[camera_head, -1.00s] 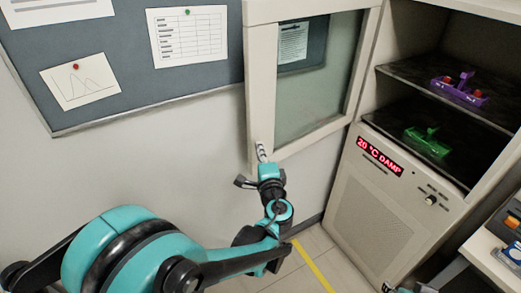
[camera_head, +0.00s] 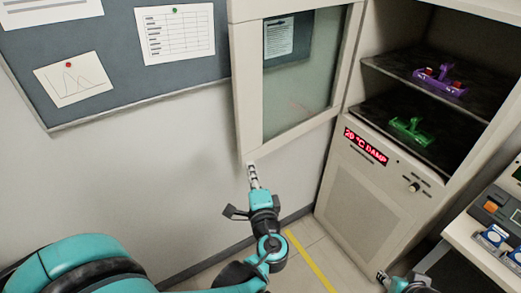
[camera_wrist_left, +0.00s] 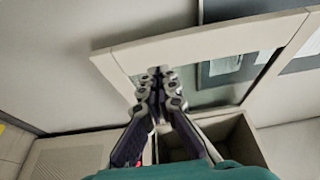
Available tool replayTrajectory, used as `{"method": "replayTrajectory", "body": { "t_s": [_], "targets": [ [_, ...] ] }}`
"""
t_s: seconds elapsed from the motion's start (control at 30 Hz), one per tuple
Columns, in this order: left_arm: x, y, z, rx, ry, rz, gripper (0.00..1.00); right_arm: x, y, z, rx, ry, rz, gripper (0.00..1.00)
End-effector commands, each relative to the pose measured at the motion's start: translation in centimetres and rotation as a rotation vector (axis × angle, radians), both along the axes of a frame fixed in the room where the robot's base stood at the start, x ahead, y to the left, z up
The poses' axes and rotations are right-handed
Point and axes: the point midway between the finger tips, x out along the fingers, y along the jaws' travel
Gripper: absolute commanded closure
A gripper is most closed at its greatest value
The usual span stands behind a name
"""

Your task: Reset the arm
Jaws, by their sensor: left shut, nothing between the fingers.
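My left gripper (camera_head: 253,172) is shut and empty. In the head view it points up, just below the lower corner of the open cabinet door (camera_head: 243,130); I cannot tell whether it touches the door. In the left wrist view its fingers (camera_wrist_left: 158,75) are together, with the door frame (camera_wrist_left: 120,58) beyond them. Part of my right arm (camera_head: 405,284) shows at the bottom edge of the head view, but its fingers are not clear.
The cabinet (camera_head: 375,185) stands open at right, with a purple rack (camera_head: 440,82) on the upper shelf and a green rack (camera_head: 411,130) below. A table with devices (camera_head: 492,238) is at lower right. The floor by the yellow line (camera_head: 310,262) is clear.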

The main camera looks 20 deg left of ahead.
Motion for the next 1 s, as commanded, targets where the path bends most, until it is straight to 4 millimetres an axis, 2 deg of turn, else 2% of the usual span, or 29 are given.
{"method": "replayTrajectory", "body": {
  "t_s": [0.17,0.27,0.4,0.53,0.67,0.8,1.0],
  "targets": [
    [-0.3,0.0,-0.1,-0.005,0.002,0.002,1.00,0.0,0.0,0.0,0.000,0.000,0.000,0.60],
    [-0.6,0.6,-0.8,-0.067,0.020,0.017,1.00,0.0,0.0,0.0,0.000,0.000,0.000,0.60],
    [-2.0,2.3,-3.6,-0.316,0.088,0.076,1.00,0.0,0.0,0.0,0.000,0.000,0.000,0.60],
    [-4.7,2.3,-6.9,-0.665,0.163,0.149,1.00,0.0,0.0,0.0,0.000,0.000,0.000,0.60],
    [-7.8,-0.1,-9.0,-1.017,0.217,0.209,1.00,0.0,0.0,0.0,0.000,0.000,0.000,0.60],
    [-10.4,-3.4,-9.4,-1.320,0.248,0.248,1.00,0.0,0.0,0.0,0.000,0.000,0.000,0.60],
    [-12.1,-6.3,-8.8,-1.533,0.263,0.265,1.00,0.0,0.0,0.0,0.000,0.000,0.000,0.60]
  ]
}}
